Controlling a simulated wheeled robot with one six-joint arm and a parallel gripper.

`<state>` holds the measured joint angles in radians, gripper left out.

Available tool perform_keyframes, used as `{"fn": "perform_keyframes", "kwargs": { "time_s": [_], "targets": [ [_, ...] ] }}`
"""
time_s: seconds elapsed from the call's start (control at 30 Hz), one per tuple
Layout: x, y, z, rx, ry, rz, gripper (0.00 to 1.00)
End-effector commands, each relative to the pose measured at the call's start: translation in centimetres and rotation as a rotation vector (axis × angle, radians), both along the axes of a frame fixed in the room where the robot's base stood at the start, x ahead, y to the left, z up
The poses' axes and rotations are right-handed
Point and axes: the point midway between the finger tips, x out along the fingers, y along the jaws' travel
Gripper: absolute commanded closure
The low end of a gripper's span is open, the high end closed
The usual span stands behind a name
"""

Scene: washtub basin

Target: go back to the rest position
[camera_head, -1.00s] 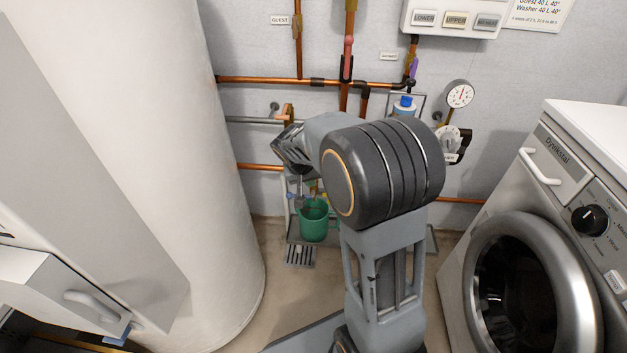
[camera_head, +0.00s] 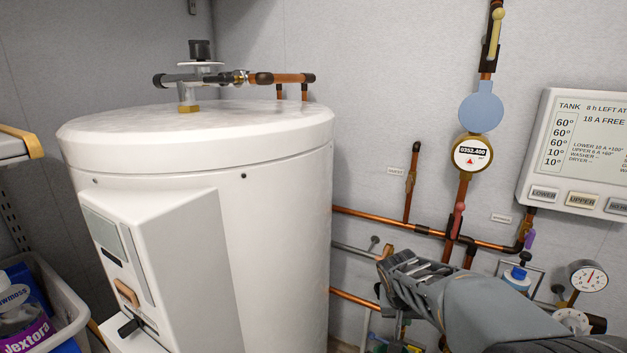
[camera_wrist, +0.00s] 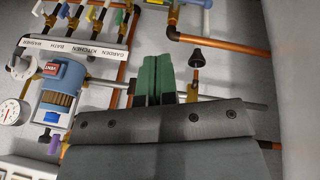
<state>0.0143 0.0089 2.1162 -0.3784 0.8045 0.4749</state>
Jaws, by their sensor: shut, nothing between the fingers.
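My gripper (camera_head: 408,278) is at the lower right of the head view, in front of the wall pipes and to the right of the white tank (camera_head: 270,230). Its fingertips are hard to make out there. In the wrist view, the two green-tipped fingers (camera_wrist: 158,75) lie side by side, shut and holding nothing. The grey gripper body fills the lower middle of that view.
Copper pipes (camera_head: 375,216) run along the wall by my gripper. A round meter (camera_head: 472,154), a pressure gauge (camera_head: 588,277) and a wall panel (camera_head: 578,150) are to the right. A bin of bottles (camera_head: 40,310) is at the lower left.

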Motion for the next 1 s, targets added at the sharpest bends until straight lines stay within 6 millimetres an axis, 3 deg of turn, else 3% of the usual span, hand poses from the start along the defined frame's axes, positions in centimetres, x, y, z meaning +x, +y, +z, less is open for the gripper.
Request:
{"fn": "perform_keyframes", "kwargs": {
  "time_s": [0.03, 0.1, 0.3, 0.5, 0.7, 1.0],
  "targets": [
    [-1.2, 0.4, 5.2, 0.015, -0.006, 0.017, 1.0],
    [-2.8, 1.0, 8.6, 0.036, -0.005, 0.046, 1.0],
    [-7.4, 2.8, 17.5, 0.101, -0.012, 0.131, 1.0],
    [-11.1, 4.3, 23.9, 0.155, -0.024, 0.214, 1.0],
    [-13.4, 5.2, 27.2, 0.19, -0.034, 0.27, 1.0],
    [-14.4, 5.6, 28.2, 0.205, -0.04, 0.297, 1.0]
  ]
}}
